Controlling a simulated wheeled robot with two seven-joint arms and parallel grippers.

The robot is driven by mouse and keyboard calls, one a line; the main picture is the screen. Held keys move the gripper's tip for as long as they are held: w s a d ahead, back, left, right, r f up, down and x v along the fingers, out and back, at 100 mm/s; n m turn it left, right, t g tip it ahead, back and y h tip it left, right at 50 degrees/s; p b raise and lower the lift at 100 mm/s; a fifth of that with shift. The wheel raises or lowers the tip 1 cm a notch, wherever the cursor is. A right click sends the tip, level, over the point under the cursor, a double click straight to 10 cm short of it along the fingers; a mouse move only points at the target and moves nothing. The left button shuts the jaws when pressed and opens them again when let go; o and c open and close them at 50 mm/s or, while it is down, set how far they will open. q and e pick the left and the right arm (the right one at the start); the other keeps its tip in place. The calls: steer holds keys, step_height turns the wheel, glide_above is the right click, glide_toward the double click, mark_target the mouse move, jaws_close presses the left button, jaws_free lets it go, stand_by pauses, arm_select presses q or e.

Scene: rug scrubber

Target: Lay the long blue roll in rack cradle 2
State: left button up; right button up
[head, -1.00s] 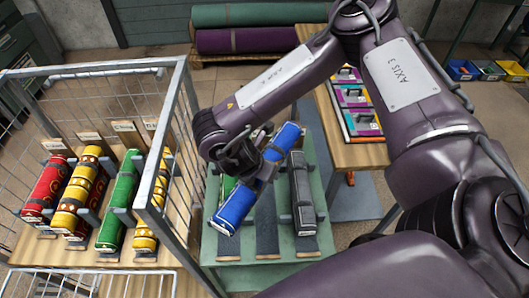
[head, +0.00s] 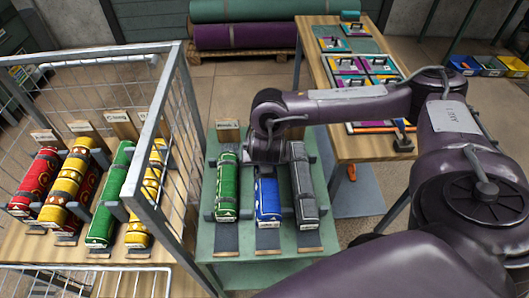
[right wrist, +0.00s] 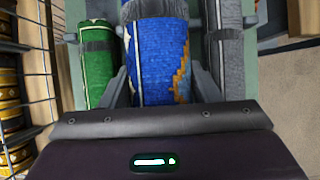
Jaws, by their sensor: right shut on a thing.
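The long blue roll (head: 267,202) lies lengthwise over the middle place of the green rack table (head: 208,250), between a green roll (head: 226,188) and a grey roll (head: 303,182). My right gripper (head: 264,158) is above its far part. In the right wrist view the blue roll (right wrist: 155,60) sits between the two fingers of my right gripper (right wrist: 160,85), which is shut on it. The roll is parallel to its neighbours and looks level. The gripper hides its far end, and I cannot tell whether it rests fully in the cradle. My left gripper is not in view.
A wire-sided cage (head: 178,130) with red, yellow and green rolls stands at the left. A wooden table (head: 365,148) with coloured sample panels is behind at the right. Large rolls (head: 240,35) lie on a pallet at the back.

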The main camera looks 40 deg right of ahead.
mark_target(265, 180)
step_height(265, 180, down, 12)
steer(key=shift+r+b, duration=0.15)
steer(key=shift+b, duration=0.65)
steer(key=o, duration=1.2)
steer(key=shift+a+r, duration=0.1)
steer(key=shift+r, duration=0.05)
steer(key=p+v, duration=0.3)
steer(key=v, duration=0.9)
steer(key=shift+s, duration=0.1)
